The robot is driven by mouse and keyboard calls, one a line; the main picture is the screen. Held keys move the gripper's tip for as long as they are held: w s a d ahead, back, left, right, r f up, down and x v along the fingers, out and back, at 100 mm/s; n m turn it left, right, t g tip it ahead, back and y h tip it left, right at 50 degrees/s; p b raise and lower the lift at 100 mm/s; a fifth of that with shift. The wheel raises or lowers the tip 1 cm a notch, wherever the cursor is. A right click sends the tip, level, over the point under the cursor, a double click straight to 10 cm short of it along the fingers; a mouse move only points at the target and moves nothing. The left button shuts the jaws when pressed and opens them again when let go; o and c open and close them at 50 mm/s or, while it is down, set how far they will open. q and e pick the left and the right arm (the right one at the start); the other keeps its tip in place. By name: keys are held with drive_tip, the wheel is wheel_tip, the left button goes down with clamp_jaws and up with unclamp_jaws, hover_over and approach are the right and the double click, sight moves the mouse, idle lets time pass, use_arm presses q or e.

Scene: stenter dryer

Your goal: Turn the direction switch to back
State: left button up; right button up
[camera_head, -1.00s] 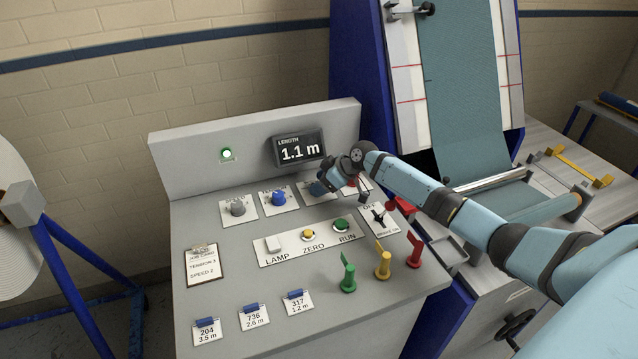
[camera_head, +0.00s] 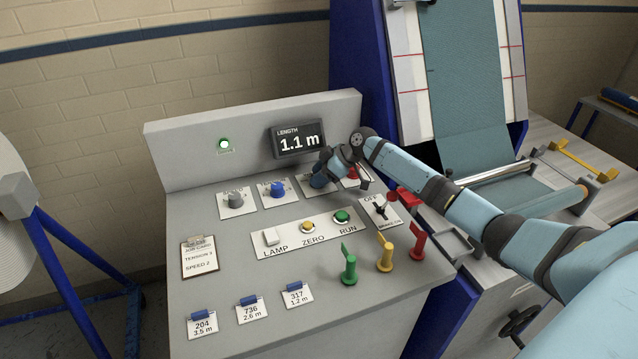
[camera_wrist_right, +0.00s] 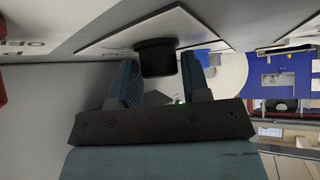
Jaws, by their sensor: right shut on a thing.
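My right gripper (camera_head: 321,181) is low over the sloped grey console, at the third plate in the row of knobs. In the right wrist view its two fingers (camera_wrist_right: 167,84) stand on either side of a short black knob (camera_wrist_right: 157,57) on a white plate (camera_wrist_right: 115,32), which I take to be the direction switch. The gripper is shut on this knob. In the head view the knob is hidden by the gripper, and the label on its plate is mostly covered. I cannot read which way the switch points. My left gripper is in neither view.
Grey (camera_head: 235,201) and blue (camera_head: 277,189) knobs sit left of my gripper. A red button (camera_head: 352,172) and a brake switch (camera_head: 381,207) are close on its right. Lamp, zero and run buttons (camera_head: 342,216) and green, yellow and red levers (camera_head: 417,242) stand nearer the front.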

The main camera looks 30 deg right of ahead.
drive_tip(key=shift+n+g+y+b, duration=0.3)
drive_tip(key=shift+n, duration=0.2)
drive_tip(key=o, duration=0.8)
drive_tip(key=v, duration=1.3)
drive_tip(key=shift+s+d+r, duration=0.1)
drive_tip(key=shift+d+r, duration=0.1)
drive_tip(key=shift+r, duration=0.1)
drive_tip(key=shift+a+f, duration=0.1)
